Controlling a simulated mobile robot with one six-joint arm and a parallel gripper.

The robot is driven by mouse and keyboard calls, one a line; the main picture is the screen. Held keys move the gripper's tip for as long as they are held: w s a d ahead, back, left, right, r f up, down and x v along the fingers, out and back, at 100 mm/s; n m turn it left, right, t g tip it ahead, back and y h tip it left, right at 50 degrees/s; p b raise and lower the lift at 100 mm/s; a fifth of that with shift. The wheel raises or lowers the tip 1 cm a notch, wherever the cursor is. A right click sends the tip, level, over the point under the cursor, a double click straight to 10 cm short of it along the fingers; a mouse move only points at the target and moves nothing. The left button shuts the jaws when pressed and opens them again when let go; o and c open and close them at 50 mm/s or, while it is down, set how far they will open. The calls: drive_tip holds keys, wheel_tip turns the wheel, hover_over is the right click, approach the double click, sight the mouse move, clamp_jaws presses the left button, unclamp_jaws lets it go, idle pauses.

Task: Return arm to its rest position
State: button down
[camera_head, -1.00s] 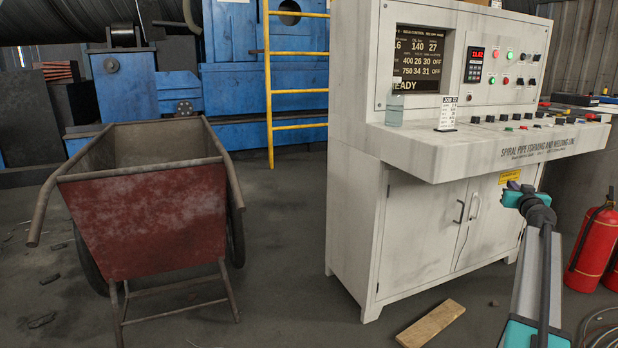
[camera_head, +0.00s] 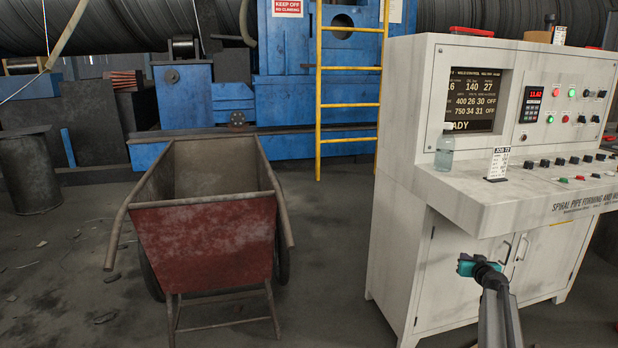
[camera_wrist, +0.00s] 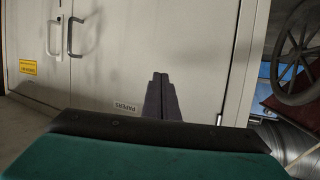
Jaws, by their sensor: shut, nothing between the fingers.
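My arm rises from the bottom right of the head view in front of the white control console (camera_head: 400,230). Its teal-and-black end (camera_head: 480,268) is near the cabinet doors, below the desk edge; the fingers are not clear there. In the wrist view my gripper (camera_wrist: 160,80) has its two dark fingers together with nothing between them. They appear against the pale cabinet doors (camera_wrist: 205,50), clear of the handles (camera_wrist: 70,35). The gap to the doors is hard to judge.
A red wheelbarrow cart (camera_head: 205,245) stands left of the console, and its wheel (camera_wrist: 300,40) shows in the wrist view. A bottle (camera_head: 444,152) and a small card (camera_head: 497,163) stand on the desk. A yellow ladder (camera_head: 319,90) is behind. Floor between cart and console is clear.

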drive_tip(key=s+a+f+n+g+y+p, duration=0.2)
drive_tip(key=a+f+p, duration=0.35)
drive_tip(key=a, duration=0.65)
drive_tip(key=s+a+f+n+g+y+p, duration=0.1)
drive_tip(key=s+a+f+g+p, duration=0.1)
drive_tip(key=s+a+f+p, duration=0.5)
drive_tip(key=s+a+f+n+g+y+p, duration=0.1)
drive_tip(key=s+a+f+g+y, duration=0.1)
drive_tip(key=s+a, duration=0.65)
drive_tip(key=s+a+f+n+g+y+p, duration=0.1)
drive_tip(key=s+a+f+g+p, duration=0.2)
drive_tip(key=a, duration=0.8)
drive_tip(key=s+a+f+g+p, duration=0.2)
drive_tip(key=s+a+g+p, duration=0.15)
drive_tip(key=s, duration=0.85)
drive_tip(key=s+a+f+g+p, duration=0.2)
drive_tip(key=s+a+p, duration=0.2)
drive_tip(key=s, duration=0.7)
drive_tip(key=s+d+r+m+g+h, duration=0.1)
drive_tip(key=s+d+r+g, duration=0.1)
drive_tip(key=s, duration=0.7)
drive_tip(key=s+d+r+m+g+h+p, duration=0.1)
drive_tip(key=s+d+g+h, duration=0.1)
drive_tip(key=s, duration=0.8)
drive_tip(key=shift+s+d+r+m+g, duration=0.2)
drive_tip(key=shift+d+r+m+g, duration=0.1)
drive_tip(key=shift+d+r+g, duration=0.2)
drive_tip(key=shift+f, duration=0.1)
